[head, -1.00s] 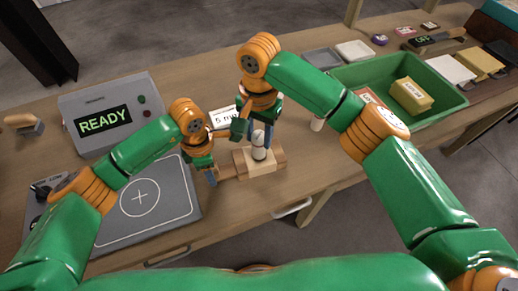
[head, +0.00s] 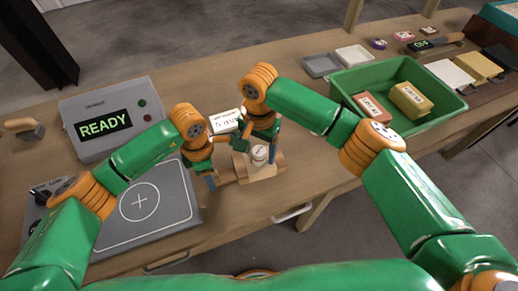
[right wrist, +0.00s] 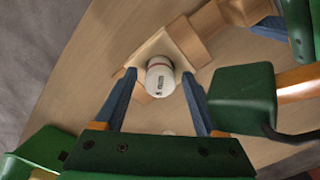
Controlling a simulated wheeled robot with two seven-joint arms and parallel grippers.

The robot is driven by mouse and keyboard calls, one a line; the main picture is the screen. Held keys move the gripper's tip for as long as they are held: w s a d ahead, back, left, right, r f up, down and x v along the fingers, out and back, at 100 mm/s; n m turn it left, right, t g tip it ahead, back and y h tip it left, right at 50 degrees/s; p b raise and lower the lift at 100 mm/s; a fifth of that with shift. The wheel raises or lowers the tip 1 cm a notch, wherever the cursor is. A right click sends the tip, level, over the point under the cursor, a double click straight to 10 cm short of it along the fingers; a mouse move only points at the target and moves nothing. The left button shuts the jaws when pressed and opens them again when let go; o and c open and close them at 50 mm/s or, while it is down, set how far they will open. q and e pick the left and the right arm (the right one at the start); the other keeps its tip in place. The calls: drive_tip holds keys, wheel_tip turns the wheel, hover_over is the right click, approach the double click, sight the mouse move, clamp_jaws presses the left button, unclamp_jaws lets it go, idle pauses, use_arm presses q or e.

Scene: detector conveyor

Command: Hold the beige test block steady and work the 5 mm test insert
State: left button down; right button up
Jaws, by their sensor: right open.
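The beige test block (head: 264,173) sits on the wooden table, with a brown wooden bar extending to its left in the head view. A white cylindrical insert (head: 259,155) stands in the block; it also shows in the right wrist view (right wrist: 160,77). My right gripper (right wrist: 159,74) is open, its blue fingers apart on either side of the insert. My left gripper (head: 211,182) is at the left end of the wooden bar; its blue fingers are partly hidden, and their grip on the bar cannot be made out.
A white label card (head: 225,121) stands behind the block. A grey console (head: 150,100) reads READY, with a grey crosshair plate (head: 185,208) in front. A green bin (head: 345,82) holds a reddish and a yellow block at right. Clear table lies right of the test block.

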wheel_tip(320, 180, up, 12)
idle(0.4)
use_arm(q)
drive_tip(key=shift+c, duration=0.9)
unclamp_jaws()
